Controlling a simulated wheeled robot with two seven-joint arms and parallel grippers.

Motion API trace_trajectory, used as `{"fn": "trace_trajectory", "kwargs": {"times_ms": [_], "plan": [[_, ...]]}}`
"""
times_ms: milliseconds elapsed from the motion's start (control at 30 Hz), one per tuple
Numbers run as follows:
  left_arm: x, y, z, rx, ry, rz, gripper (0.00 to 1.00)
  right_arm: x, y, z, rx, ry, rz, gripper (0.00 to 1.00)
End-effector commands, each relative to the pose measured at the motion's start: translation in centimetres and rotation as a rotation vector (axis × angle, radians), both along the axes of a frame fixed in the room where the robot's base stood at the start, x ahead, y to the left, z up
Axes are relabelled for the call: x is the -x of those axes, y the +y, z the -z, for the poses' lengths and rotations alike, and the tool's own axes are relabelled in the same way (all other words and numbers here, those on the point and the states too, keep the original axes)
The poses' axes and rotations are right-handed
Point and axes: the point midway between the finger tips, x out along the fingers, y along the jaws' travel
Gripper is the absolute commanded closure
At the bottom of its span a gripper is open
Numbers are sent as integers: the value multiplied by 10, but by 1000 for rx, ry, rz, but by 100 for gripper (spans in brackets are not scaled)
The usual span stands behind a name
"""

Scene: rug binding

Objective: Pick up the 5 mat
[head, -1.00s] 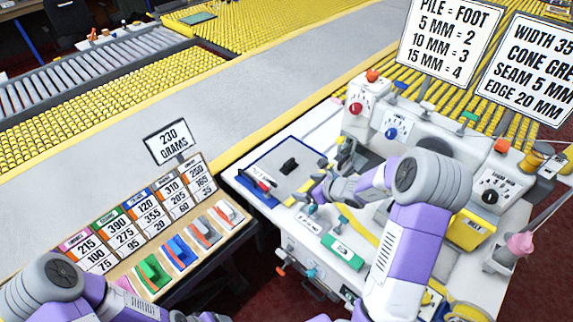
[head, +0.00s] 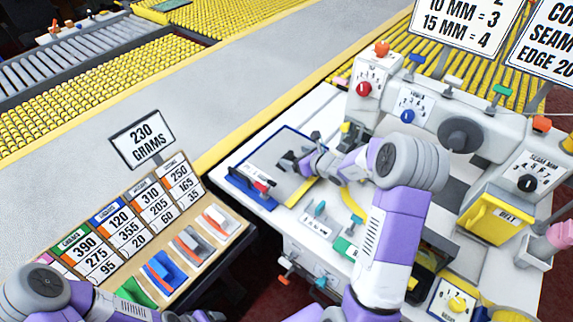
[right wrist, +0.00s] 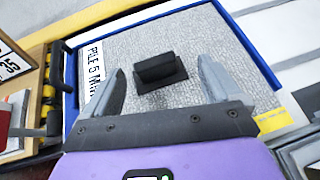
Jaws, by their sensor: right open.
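The 5 mm mat is a grey textured sample with a black block handle (right wrist: 160,70) on it. It lies in a blue-edged tray (head: 287,129), and its printed label (right wrist: 95,70) starts with "PILE 5". My right gripper (head: 292,162) is over the mat; in the right wrist view its two grey fingers (right wrist: 165,88) are open, one on each side of the handle and apart from it. In the head view the fingers partly hide the handle. My left arm shows at the lower left, but its gripper fingers are out of sight.
A sign reading 230 grams (head: 143,139) stands behind a rack of number cards (head: 125,230) with coloured handled blocks. A white machine (head: 425,125) with knobs stands right of the tray. A blue holder with a red item (head: 250,185) lies left of the mat.

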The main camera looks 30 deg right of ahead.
Motion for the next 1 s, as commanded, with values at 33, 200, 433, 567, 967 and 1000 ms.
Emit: {"fn": "trace_trajectory", "kwargs": {"times_ms": [33, 200, 433, 567, 967, 1000], "plan": [[0, 0, 3, 0, 0, 0, 28, -5, 4, 5, -1, 0, -3, 9], [0, 0, 10, 0, 0, 0, 28, -26, 13, 20, -1, 0, -3, 9], [0, 0, 11, 0, -1, 0, 28, -39, 15, 25, 0, 0, 0, 9], [0, 0, 11, 0, -1, 0, 28, -39, 15, 25, 0, 0, -1, 9], [0, 0, 11, 0, 0, 0, 28, -38, 15, 25, 0, 0, -1, 66], [0, 0, 11, 0, 0, 0, 28, -38, 15, 25, 0, 0, -1, 72]]}}
